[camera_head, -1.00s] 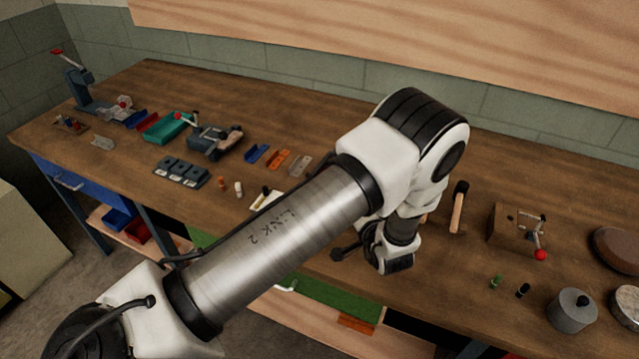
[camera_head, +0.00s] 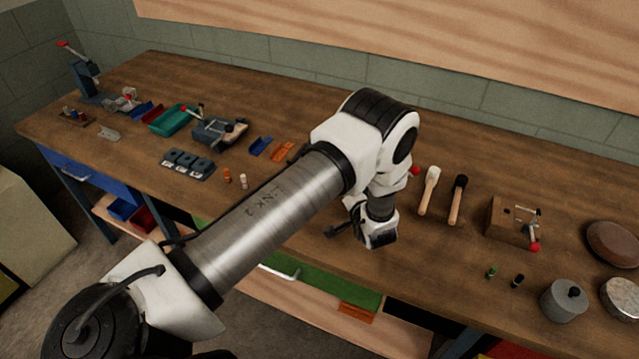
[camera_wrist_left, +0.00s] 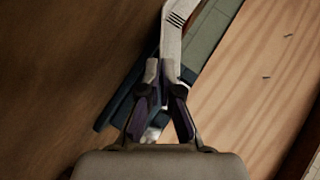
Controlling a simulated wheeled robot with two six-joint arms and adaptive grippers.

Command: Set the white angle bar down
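In the left wrist view a white bar (camera_wrist_left: 172,38) with black stripes, apparently the white angle bar, runs down from the top edge to my left gripper (camera_wrist_left: 159,68). The fingers are close together and seem shut on it. A small white piece shows lower down between the fingers. The bar's lower part is mostly hidden by the gripper, so I cannot tell whether it touches anything. In the head view my left wrist is over the front of the workbench (camera_head: 300,215), and the fingers and bar cannot be made out. My right gripper is not in view.
Two brush-like tools, one pale (camera_head: 429,190) and one black-tipped (camera_head: 457,200), lie right of my wrist. A wooden block with a red-knobbed clamp (camera_head: 507,222) and a grey canister (camera_head: 563,301) are farther right. Grey blocks (camera_head: 187,164) and a teal tray (camera_head: 173,121) are left.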

